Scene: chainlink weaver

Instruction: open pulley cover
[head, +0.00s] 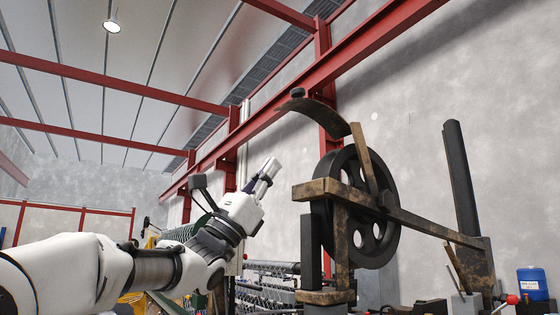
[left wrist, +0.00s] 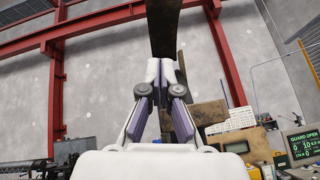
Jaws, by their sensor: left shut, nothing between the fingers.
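The pulley cover (head: 325,115) is a dark curved plate with a black knob (head: 298,92) at its free end. It stands swung up above the large dark pulley wheel (head: 384,182), whose rim and spokes are exposed. My left gripper (head: 271,167) is shut and empty, pointing up, to the left of the wheel and below the knob, apart from both in the head view. In the left wrist view the cover's dark strip (left wrist: 163,28) runs above and behind my fingertips (left wrist: 166,70); I cannot tell the gap there. My right gripper is out of view.
A rusty frame (head: 342,245) carries the wheel, with a long bar (head: 435,226) reaching right to a dark post (head: 462,185). A screen (left wrist: 303,144) reads "GUARD OPEN". A blue container (head: 532,283) stands at right. Open air lies above my left gripper.

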